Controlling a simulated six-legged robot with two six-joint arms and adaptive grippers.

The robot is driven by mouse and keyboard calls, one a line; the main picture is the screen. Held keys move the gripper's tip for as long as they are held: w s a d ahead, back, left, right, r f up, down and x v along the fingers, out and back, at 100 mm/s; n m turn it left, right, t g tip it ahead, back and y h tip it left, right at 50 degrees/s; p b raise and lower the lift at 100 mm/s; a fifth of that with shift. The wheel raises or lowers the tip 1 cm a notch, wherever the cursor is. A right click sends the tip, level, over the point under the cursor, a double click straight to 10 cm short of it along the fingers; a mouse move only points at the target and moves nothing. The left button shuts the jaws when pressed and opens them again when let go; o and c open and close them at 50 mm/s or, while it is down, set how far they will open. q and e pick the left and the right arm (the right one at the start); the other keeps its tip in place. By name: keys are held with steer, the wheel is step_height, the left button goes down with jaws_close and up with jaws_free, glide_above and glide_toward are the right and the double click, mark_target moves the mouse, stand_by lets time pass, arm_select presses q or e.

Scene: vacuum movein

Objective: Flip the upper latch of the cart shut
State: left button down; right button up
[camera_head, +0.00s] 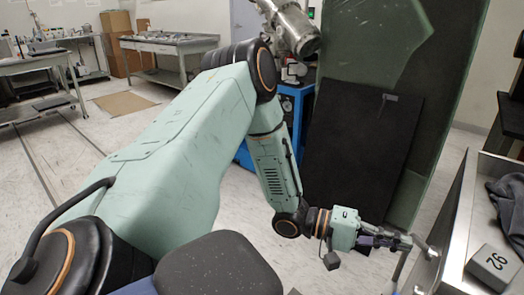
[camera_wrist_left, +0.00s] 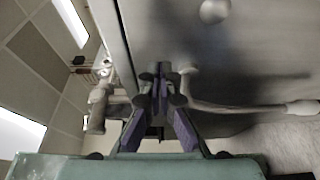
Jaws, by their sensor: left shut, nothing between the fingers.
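The cart (camera_head: 452,225) is a grey metal box at the right edge of the head view. A pale latch lever (camera_head: 427,249) sticks out from its near side. My left gripper (camera_head: 408,242) is at this side, its tips close to the lever. In the left wrist view the gripper (camera_wrist_left: 160,75) is shut and empty, beside the cart's grey panel (camera_wrist_left: 255,45). A bent pale lever (camera_wrist_left: 245,106) runs right from beside the fingertips; I cannot tell whether they touch. Another pale fitting (camera_wrist_left: 97,108) is left of the fingers. My right gripper is not in view.
On the cart lie a grey block marked 92 (camera_head: 495,266) and dark cloth (camera_head: 509,203). A black panel (camera_head: 355,150) and green glass sheet (camera_head: 445,90) stand behind my left arm. Workbenches (camera_head: 168,45) are at the back left. The floor on the left is mostly open.

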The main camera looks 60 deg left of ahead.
arm_select(q)
steer(key=a+f+m+t+y+p, duration=0.2)
steer(key=a+y, duration=0.1)
steer(key=a, duration=0.3)
steer(key=s+d+f+m+g+y, duration=0.1)
steer(key=s+f+g+y, duration=0.1)
steer(key=s+f+y, duration=0.35)
steer(key=s+d+f+g+y, duration=0.1)
steer(key=s+f+g+y, duration=0.1)
steer(key=f, duration=0.6)
steer(key=s+f+m+g+y, duration=0.1)
steer(key=s+g, duration=0.3)
steer(key=s, duration=0.7)
steer(key=s+d+f+m+g+y, duration=0.1)
steer(key=s+f+m+g+y, duration=0.1)
steer(key=s, duration=1)
steer(key=shift+s+f+g+y, duration=0.15)
steer(key=shift+f+g+y, duration=0.6)
steer(key=shift+f+g, duration=0.4)
steer(key=shift+f, duration=0.15)
